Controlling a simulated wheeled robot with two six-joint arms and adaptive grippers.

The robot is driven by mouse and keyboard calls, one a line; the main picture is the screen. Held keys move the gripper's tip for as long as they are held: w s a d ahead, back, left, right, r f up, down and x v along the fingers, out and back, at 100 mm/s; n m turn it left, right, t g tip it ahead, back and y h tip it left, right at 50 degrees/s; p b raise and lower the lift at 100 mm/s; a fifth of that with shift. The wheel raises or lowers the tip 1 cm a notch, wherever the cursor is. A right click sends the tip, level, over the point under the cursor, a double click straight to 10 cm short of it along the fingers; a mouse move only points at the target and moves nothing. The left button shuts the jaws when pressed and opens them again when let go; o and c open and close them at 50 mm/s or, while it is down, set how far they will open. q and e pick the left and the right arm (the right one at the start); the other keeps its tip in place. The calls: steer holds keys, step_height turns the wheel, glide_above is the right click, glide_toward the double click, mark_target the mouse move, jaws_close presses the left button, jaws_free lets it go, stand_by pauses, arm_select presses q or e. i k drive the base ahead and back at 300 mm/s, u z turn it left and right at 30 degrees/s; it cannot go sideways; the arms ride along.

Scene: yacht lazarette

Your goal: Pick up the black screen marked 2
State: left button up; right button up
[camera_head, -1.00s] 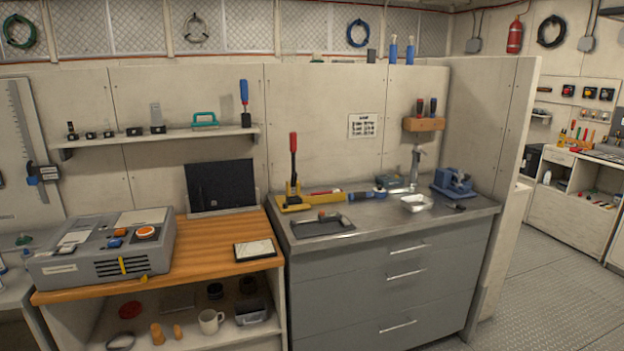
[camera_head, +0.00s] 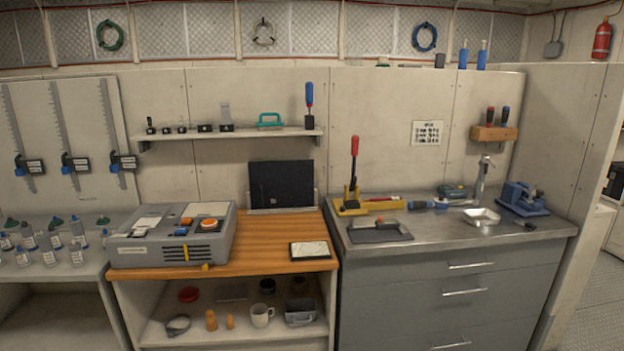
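A black screen (camera_head: 281,184) stands upright at the back of the wooden worktop, against the pale wall panel. Its lower edge rests in a pale strip or stand. No number on it is readable from here. A smaller flat framed tablet-like thing (camera_head: 310,250) with a light face lies near the front right of the same worktop. Neither of my grippers shows in the head view.
A grey box device (camera_head: 172,243) with an orange button takes the worktop's left side. A steel-topped cabinet (camera_head: 440,237) with tools adjoins on the right. A wall shelf (camera_head: 230,134) hangs above the screen. The worktop's middle (camera_head: 265,245) is clear.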

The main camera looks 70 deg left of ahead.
mark_target(279, 185)
steer(key=u, duration=2.1)
steer(key=i, duration=0.65)
steer(key=z, duration=0.4)
